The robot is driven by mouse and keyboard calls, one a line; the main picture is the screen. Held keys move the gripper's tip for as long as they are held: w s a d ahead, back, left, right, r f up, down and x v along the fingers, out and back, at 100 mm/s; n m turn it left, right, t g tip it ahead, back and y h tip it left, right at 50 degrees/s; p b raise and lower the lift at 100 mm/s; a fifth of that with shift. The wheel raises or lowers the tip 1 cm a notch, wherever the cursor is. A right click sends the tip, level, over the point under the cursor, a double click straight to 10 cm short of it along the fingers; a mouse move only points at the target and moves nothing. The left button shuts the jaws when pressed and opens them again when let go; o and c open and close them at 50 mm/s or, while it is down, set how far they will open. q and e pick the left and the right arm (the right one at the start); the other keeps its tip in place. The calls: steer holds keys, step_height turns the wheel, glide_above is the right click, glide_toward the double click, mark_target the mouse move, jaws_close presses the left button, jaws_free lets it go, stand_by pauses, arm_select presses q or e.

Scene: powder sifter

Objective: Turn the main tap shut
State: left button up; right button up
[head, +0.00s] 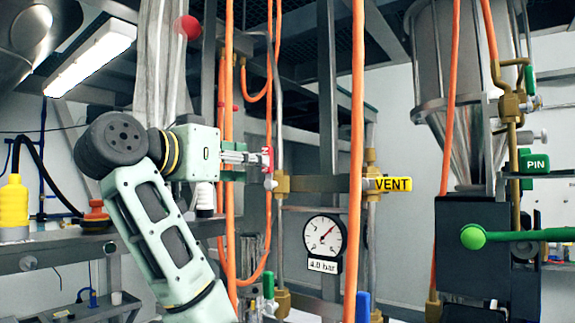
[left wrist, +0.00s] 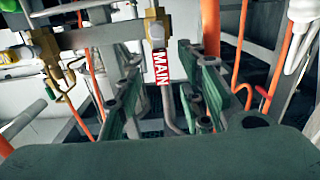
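The main tap's lever, with a red MAIN label (head: 267,159), stands upright above a brass valve (head: 282,183) on the vertical pipe in the head view. In the left wrist view the red label (left wrist: 161,67) lies between the two fingers of my left gripper (left wrist: 160,58), with the brass valve (left wrist: 156,26) beyond it. Gaps show on both sides of the label, so the fingers are open around the lever. In the head view my left gripper (head: 251,158) reaches the lever from the left. My right gripper is not in view.
A yellow VENT handle (head: 391,184) is on a second brass valve to the right. A pressure gauge (head: 324,235) marked 4.0 bar hangs below. Orange hoses (head: 356,130) run vertically close by. A steel hopper (head: 448,80) and green-knobbed lever (head: 473,237) stand at the right.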

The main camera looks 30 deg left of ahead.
mark_target(268, 169)
arm_select(q)
steer(key=w+r+p, duration=0.1)
steer(key=r+p, duration=0.1)
steer(key=p, duration=0.1)
steer(key=shift+w+p, duration=0.15)
steer(key=shift+p, duration=0.15)
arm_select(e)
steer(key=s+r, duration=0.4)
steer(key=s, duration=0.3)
arm_select(q)
steer(key=w, duration=0.1)
steer(key=w+f+p, duration=0.1)
steer(key=w, duration=0.1)
steer(key=shift+w+d, duration=0.1)
steer(key=shift+w, duration=0.2)
steer(key=c, duration=0.7)
jaws_close()
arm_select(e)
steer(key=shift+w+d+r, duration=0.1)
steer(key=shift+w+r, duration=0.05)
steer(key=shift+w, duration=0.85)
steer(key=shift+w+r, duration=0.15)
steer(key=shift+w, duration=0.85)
